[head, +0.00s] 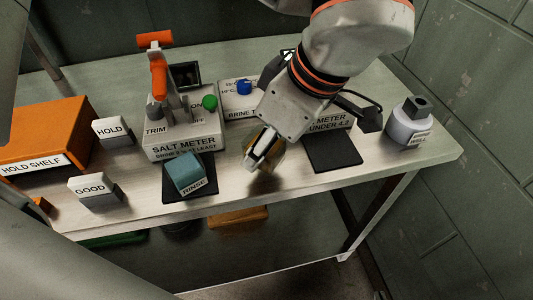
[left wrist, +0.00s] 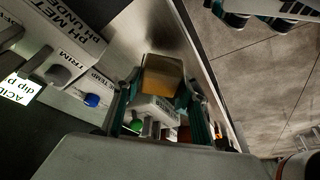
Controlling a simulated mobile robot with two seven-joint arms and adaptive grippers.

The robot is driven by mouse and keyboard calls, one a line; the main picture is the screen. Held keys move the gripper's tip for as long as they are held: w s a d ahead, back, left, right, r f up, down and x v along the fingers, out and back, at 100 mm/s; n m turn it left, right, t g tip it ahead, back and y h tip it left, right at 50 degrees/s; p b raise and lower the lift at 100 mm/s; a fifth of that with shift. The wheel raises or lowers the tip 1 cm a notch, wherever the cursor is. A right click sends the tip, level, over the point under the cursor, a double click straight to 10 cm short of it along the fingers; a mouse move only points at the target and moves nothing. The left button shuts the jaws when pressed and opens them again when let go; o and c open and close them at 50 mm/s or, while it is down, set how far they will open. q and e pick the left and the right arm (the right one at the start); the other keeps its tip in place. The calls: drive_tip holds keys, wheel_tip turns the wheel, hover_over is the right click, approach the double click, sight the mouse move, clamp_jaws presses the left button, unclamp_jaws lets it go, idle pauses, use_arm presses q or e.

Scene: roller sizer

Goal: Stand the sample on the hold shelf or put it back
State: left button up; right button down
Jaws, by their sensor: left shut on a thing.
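In the left wrist view my left gripper (left wrist: 160,100) is shut on the sample, an amber block-like jar (left wrist: 162,76) between teal fingers. In the head view an arm reaches in from the top right. Its gripper (head: 263,150) is at an amber thing, partly hidden by the fingers, above the front of the bench between the rinse cup and the dark pad. I cannot make out the right gripper's jaws. The orange hold shelf (head: 45,125) stands at the left, its label facing front. Its inside is hidden.
The salt meter (head: 183,148), teal rinse cup (head: 185,172), HOLD block (head: 112,130) and GOOD block (head: 92,188) stand towards the left. The pH meter (head: 335,121) is partly behind the arm. A dark pad (head: 332,152) lies before it. The WELL jar (head: 408,125) is at the right.

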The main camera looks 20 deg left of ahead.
use_arm(q)
wheel_tip(320, 180, down, 3)
drive_tip(key=shift+w+f, duration=0.1)
drive_tip(key=shift+f, duration=0.1)
use_arm(e)
drive_tip(key=shift+w+a+r, duration=0.1)
drive_tip(key=shift+a+r, duration=0.15)
drive_tip(key=shift+a, duration=0.05)
use_arm(q)
drive_tip(key=o, duration=1.3)
drive_tip(key=shift+f, duration=0.1)
use_arm(e)
drive_tip(key=shift+d+f, duration=0.1)
drive_tip(key=shift+f, duration=0.2)
